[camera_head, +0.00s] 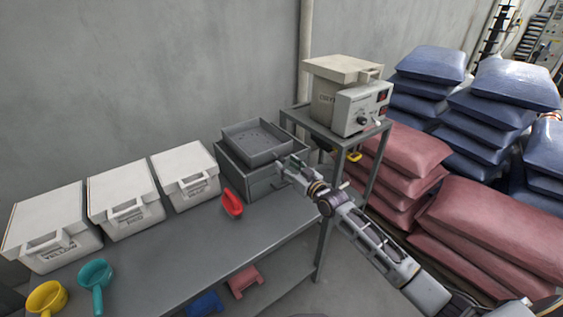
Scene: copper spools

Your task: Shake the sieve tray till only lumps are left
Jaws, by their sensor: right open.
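The grey sieve tray (257,143) sits in the top of a larger grey box (253,184) at the right end of the bench. Its floor shows a few small dark marks; I cannot tell whether these are holes or lumps. My right gripper (286,168) is at the front right corner of the tray and box, with its arm coming in from the lower right. It is open, and its fingertips are small and partly merged with the tray's edge, so I cannot tell whether they touch it. My left gripper is not in view.
White lidded bins, one labelled yellow (55,232), line the back of the grey bench (190,245). A red scoop (232,204), a teal scoop (95,275) and a yellow scoop (47,298) lie in front. A beige machine (345,95) stands on a side stand. Sacks (480,225) fill the right.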

